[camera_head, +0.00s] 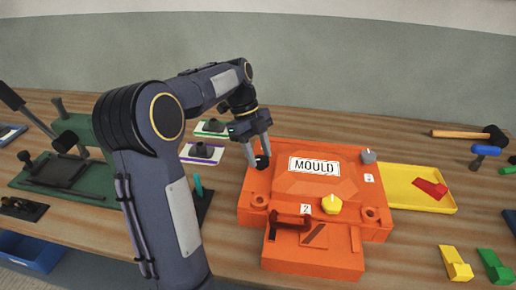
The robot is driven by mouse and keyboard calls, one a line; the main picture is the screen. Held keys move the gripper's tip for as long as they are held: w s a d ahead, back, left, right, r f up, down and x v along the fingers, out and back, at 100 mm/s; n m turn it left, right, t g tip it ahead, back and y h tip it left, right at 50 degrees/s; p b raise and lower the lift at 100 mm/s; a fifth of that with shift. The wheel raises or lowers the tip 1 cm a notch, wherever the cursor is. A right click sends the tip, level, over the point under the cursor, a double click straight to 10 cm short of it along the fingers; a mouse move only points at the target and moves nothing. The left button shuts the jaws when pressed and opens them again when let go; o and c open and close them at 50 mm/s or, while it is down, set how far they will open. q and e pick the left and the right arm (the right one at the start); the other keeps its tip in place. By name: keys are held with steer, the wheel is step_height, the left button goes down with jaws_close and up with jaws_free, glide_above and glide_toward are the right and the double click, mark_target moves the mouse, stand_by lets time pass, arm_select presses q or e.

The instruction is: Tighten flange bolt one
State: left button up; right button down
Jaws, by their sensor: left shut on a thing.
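The orange mould (315,186), with a white "MOULD" label on its raised top, sits on the wooden bench. A black bolt knob (262,163) is at its back left corner; its number is not visible. My left gripper (259,153) points down from above with its fingers shut on this black knob. A yellow bolt knob (331,205) stands at the front beside a label that reads 2. A grey bolt knob (368,156) stands at the back right near another small label, too small to read surely. My right gripper is not in view.
A yellow tray (440,201) with a red piece (430,188) is right of the mould. A hammer (470,134) lies at the back right. Yellow (455,264) and green (494,266) pieces lie at the front right. A green fixture (65,180) is left, behind my arm.

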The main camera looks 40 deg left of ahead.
arm_select(q)
steer(key=shift+w+m+g+p, duration=0.15)
steer(key=shift+m+g+p, duration=0.5)
steer(key=shift+m, duration=0.85)
steer(key=shift+y, duration=0.3)
steer(key=o, duration=1)
steer(key=shift+c, duration=0.2)
